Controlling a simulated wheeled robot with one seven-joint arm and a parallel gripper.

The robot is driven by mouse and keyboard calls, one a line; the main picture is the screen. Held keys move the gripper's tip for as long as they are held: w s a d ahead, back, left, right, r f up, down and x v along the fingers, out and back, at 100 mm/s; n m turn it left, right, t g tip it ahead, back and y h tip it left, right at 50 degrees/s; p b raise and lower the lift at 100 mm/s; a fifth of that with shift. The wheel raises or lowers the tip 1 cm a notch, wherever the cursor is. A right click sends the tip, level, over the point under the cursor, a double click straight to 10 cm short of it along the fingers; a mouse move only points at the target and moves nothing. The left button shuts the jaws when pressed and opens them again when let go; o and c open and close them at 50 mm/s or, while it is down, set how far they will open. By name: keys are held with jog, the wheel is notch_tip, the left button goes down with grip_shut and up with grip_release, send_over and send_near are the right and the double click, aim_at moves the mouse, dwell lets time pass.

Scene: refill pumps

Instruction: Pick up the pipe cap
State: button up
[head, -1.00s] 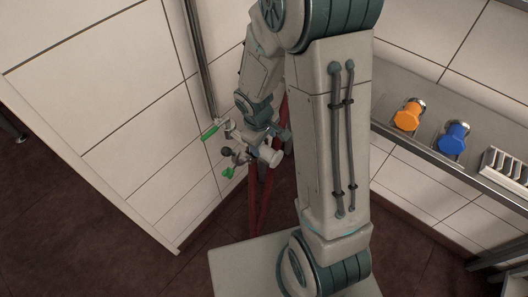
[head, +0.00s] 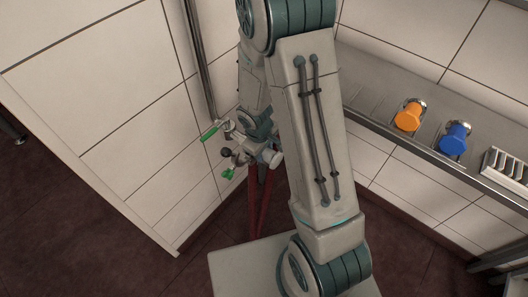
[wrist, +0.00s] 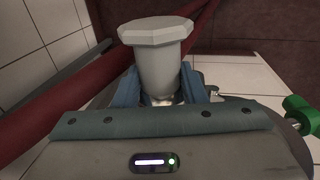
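A pale grey pipe cap (wrist: 157,62) with a wide, many-sided rim stands out large in the wrist view. It also shows as a small whitish piece on the pipe fittings in the head view (head: 274,159). My gripper (wrist: 160,92) has its two blue fingers on either side of the cap's tapered body. The cap covers part of the fingers, so I cannot tell whether they press on it or leave a small gap. In the head view my arm hides most of the gripper.
Green-handled valves (head: 210,132) sit on the fittings beside the cap, near the white tiled wall. Red pipes (head: 260,198) run below. A shelf (head: 375,115) at right carries an orange knob (head: 408,117), a blue knob (head: 454,138) and a ribbed white block (head: 504,168).

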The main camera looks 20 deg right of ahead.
jog(key=c, duration=0.6)
jog(key=shift+c, duration=0.2)
jog(key=shift+r, duration=0.1)
